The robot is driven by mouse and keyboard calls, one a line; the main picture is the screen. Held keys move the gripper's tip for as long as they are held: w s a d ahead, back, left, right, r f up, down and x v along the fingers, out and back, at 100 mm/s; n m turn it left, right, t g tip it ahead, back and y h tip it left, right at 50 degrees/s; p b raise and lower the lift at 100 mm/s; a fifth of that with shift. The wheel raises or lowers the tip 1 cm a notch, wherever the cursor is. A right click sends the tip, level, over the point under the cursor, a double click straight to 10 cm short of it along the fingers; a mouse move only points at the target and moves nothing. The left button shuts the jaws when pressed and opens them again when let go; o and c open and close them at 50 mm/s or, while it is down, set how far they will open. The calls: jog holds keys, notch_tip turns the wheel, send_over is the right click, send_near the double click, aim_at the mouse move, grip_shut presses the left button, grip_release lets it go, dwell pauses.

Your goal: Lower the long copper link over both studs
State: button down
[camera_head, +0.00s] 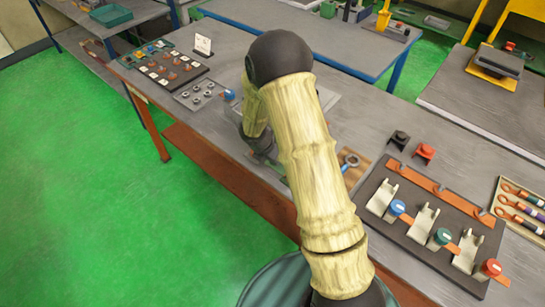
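My arm reaches across the middle of the view and hides much of the bench behind it. My gripper (263,153) is low over the bench, partly covered by my own arm links. Its fingers are too small and hidden to tell whether they hold anything. I cannot make out a long copper link or a pair of studs near it. A grey plate (328,103) shows partly behind my arm. A dark tray (195,75) at the left holds several small copper-coloured pieces, too small to identify.
At right, a dark board (379,219) carries an orange strip (433,187) and metal brackets.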

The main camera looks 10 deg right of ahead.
jog(key=shift+f, duration=0.3)
dwell(0.4)
jog(key=c, duration=1.2)
grip_release()
notch_tip(320, 180, up, 7)
jog(key=p, duration=0.6)
